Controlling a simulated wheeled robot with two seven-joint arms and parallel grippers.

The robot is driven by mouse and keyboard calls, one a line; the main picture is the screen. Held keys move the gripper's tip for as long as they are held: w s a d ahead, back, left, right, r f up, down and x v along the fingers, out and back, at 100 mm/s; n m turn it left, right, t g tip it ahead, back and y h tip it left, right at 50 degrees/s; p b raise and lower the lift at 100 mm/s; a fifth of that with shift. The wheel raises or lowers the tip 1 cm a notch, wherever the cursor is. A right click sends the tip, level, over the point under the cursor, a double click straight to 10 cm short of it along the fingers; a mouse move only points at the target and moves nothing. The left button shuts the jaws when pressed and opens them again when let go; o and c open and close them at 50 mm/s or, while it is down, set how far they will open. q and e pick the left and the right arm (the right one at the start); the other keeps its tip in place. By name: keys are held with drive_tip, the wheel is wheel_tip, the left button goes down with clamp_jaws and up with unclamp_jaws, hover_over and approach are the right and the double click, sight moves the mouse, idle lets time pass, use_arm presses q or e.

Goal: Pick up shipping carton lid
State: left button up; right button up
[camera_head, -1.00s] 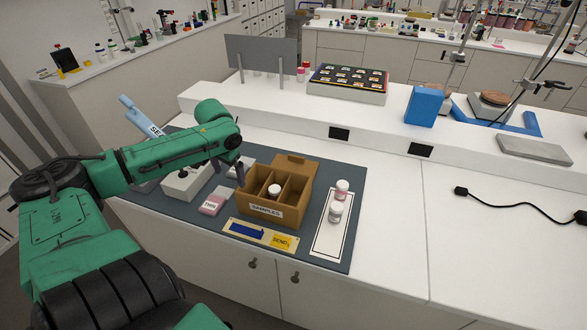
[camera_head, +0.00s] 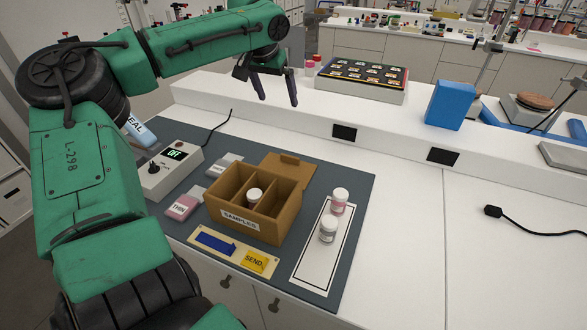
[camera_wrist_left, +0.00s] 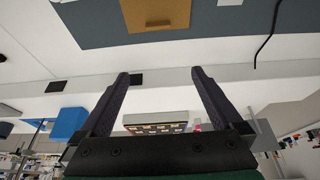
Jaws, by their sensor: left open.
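The brown shipping carton (camera_head: 233,222) marked SAMPLES stands open on the dark mat. Its lid (camera_head: 290,172) is a brown panel folded back behind the far wall, with a small tab on it. The lid also shows at the top of the left wrist view (camera_wrist_left: 150,16). A white-capped jar (camera_head: 254,195) is in one compartment of the carton. My left gripper (camera_head: 278,97) is open and empty, in the air above and beyond the lid. Its two fingers also show apart in the left wrist view (camera_wrist_left: 160,75). My right gripper is not in view.
Two jars (camera_head: 329,228) stand on a white card right of the carton. A SEND plate (camera_head: 232,254) lies in front. A pink THIN block (camera_head: 184,205) and a controller reading OFF (camera_head: 173,175) are left. A raised white ledge (camera_head: 310,118) runs behind the mat.

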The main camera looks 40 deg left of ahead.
use_arm(q)
wheel_tip(320, 180, down, 6)
drive_tip(key=b, duration=0.9)
approach(289, 158)
drive_tip(key=p+x, duration=0.2)
drive_tip(key=x, duration=0.6)
drive_tip(key=shift+f, duration=0.15)
drive_tip(key=shift+w+f, duration=0.2)
drive_tip(key=shift+f, duration=0.2)
drive_tip(key=shift+r, duration=0.1)
drive_tip(key=c, duration=1.1)
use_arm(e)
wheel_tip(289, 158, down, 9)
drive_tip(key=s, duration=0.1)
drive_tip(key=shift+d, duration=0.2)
